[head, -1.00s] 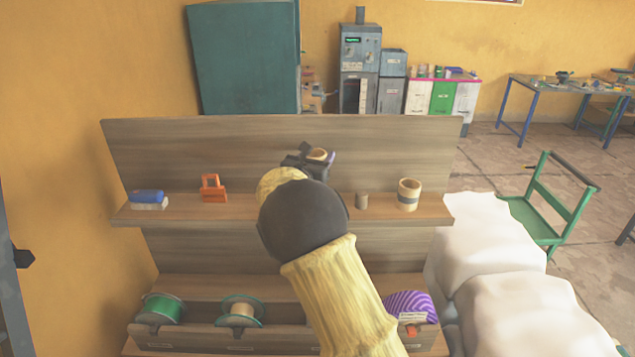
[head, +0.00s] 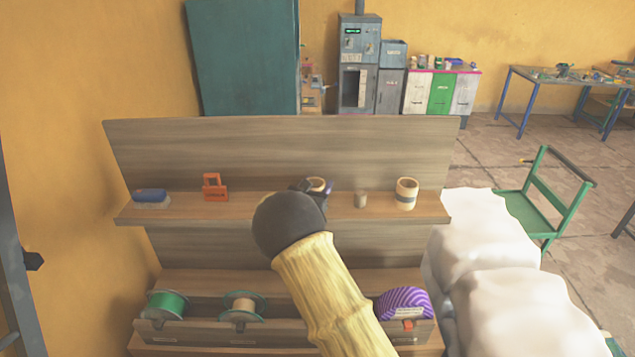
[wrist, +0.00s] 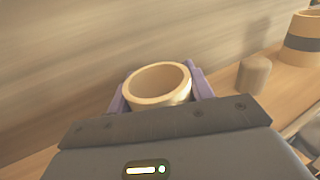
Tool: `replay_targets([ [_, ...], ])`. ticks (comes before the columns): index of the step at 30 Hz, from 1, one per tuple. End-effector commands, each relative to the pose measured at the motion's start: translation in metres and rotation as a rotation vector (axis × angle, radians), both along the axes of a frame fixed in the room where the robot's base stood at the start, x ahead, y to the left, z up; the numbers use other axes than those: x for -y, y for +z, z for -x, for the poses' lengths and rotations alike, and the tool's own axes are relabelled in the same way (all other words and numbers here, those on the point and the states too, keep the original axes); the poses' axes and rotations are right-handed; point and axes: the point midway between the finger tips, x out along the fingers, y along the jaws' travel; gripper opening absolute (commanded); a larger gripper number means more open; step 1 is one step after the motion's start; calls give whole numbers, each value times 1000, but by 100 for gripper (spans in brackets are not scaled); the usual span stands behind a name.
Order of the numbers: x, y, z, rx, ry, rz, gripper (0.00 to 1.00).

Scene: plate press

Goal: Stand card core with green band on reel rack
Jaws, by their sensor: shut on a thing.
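My gripper (head: 316,189) is shut on a tan card core (wrist: 158,84), a hollow ring held close to upright, with a purple finger on each side. The held core (head: 318,183) is at the upper shelf of the wooden rack (head: 270,211), left of a small grey-brown cylinder (head: 360,199). Its lower side is hidden, so I cannot see its band or tell whether its base touches the shelf. Another tan core (head: 407,187) with a dark grey band stands on the shelf at the right; it also shows in the wrist view (wrist: 305,38).
On the shelf's left are a blue-and-white brush (head: 151,198) and an orange clip-like object (head: 215,187). The lower trough holds a green spool (head: 166,304), a tan spool (head: 241,305) and a purple striped roll (head: 404,302). A back panel (head: 270,150) rises behind the shelf.

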Motion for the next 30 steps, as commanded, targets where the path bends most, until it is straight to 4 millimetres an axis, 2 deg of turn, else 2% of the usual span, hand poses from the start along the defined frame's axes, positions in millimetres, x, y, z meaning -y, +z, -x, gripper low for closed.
replay_targets([
  [11,0,-3,0,2,-1,0,29],
  [12,1,-2,0,1,-1,-1,57],
  [15,1,-2,0,1,-1,-1,73],
  [27,1,2,0,1,-1,-1,73],
  [30,-6,-2,11,1,3,-2,73],
])
